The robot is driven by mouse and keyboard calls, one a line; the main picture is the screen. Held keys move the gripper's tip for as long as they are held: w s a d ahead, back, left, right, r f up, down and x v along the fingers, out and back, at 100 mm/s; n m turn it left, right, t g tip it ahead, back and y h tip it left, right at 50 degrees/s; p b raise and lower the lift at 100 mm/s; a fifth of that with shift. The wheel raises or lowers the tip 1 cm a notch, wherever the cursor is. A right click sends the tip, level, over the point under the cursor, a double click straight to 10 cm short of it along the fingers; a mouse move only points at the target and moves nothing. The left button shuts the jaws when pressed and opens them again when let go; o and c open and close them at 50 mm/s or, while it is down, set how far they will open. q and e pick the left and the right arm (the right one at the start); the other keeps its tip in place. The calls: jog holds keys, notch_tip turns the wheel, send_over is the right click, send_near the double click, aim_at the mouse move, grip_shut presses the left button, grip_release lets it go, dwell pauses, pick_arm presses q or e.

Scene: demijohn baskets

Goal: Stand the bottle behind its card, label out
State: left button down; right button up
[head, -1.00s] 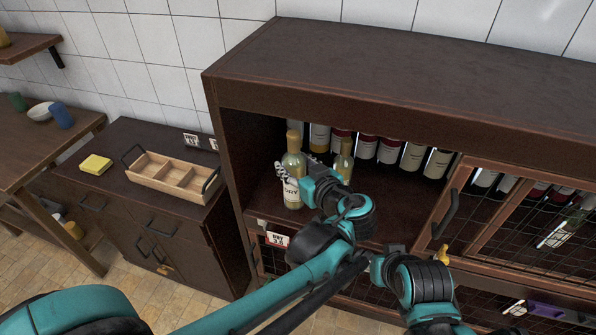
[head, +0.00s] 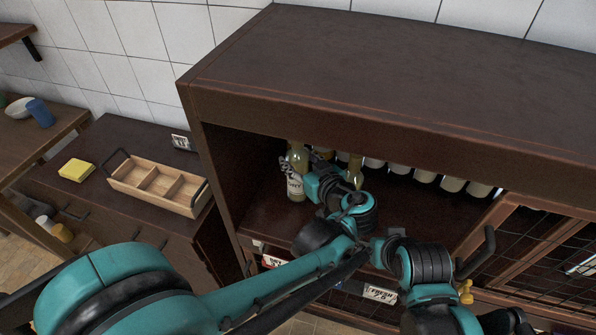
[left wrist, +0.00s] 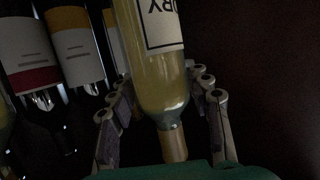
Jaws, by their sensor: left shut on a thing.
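The pale green-yellow bottle (head: 297,187) stands upright in the left end of the open cabinet compartment. Its white label with dark lettering faces out toward the head camera. My left gripper (head: 291,166) is shut around its upper part. In the left wrist view the bottle (left wrist: 158,75) sits between the fingers (left wrist: 163,115), neck toward the camera, label lettering upside down in the picture. I cannot tell whether its base touches the shelf. A red-and-white card (head: 277,260) is on the shelf's front edge, below the bottle and partly hidden by my arm.
Another bottle (head: 355,170) stands right of my gripper, mostly hidden. The cabinet's top board (head: 350,125) overhangs the bottle tops. A "FRESH" card (head: 380,292) is farther right. A wooden tray (head: 157,184) stands left.

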aim_at(303, 173)
pick_arm(q)
notch_tip(303, 173, down, 3)
jog(key=shift+f+b, duration=0.15)
jog(key=shift+b, duration=0.4)
pick_arm(e)
jog(key=shift+f, duration=0.65)
pick_arm(q)
jog(key=c, duration=0.7)
grip_release()
jog(key=shift+f, duration=0.1)
